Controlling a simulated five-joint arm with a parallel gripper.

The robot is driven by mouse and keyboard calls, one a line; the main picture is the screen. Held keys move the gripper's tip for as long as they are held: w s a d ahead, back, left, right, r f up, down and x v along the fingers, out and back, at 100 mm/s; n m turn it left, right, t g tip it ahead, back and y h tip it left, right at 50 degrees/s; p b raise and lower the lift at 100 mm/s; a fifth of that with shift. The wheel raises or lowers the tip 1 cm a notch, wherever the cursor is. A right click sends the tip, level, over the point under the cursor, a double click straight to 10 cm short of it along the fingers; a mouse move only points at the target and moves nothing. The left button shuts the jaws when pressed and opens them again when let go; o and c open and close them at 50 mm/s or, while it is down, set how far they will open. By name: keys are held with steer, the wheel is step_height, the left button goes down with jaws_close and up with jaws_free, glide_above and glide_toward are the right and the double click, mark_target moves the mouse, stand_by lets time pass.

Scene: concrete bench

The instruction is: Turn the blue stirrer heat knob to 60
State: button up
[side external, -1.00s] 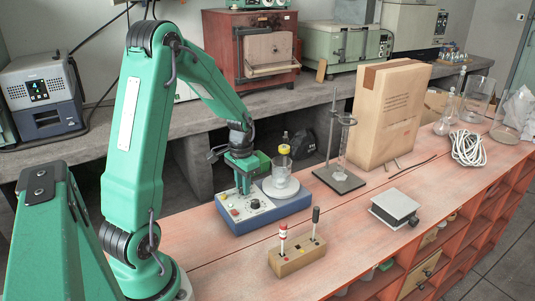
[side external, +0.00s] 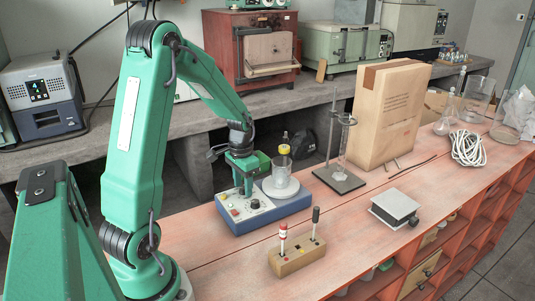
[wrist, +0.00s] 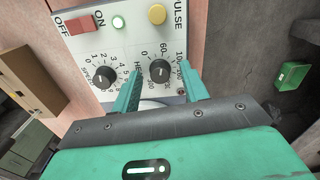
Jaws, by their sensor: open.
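The knob's pointer setting is too small to read surely. My gripper (wrist: 160,67) is open, with one finger on each side of the heat knob; contact is not clear. In the side view my gripper (side external: 244,189) points down over the panel.
A stand (side external: 338,181) is right of the stirrer. A wooden block with levers (side external: 297,259) is in front.

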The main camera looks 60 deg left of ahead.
mark_target(243, 187)
steer(key=shift+r, duration=0.1)
steer(key=shift+r, duration=3.8)
steer(key=shift+d+r, duration=0.1)
steer(key=shift+d+r, duration=0.2)
steer(key=s+d+r+t, duration=0.2)
steer(key=s+d+r, duration=0.3)
steer(key=d, duration=0.5)
steer(key=s+d+r+m+t, duration=0.1)
steer(key=s+d+r+t, duration=0.2)
steer(key=d, duration=0.7)
steer(key=shift+s+r+t, duration=0.3)
steer(key=shift+s+r, duration=0.8)
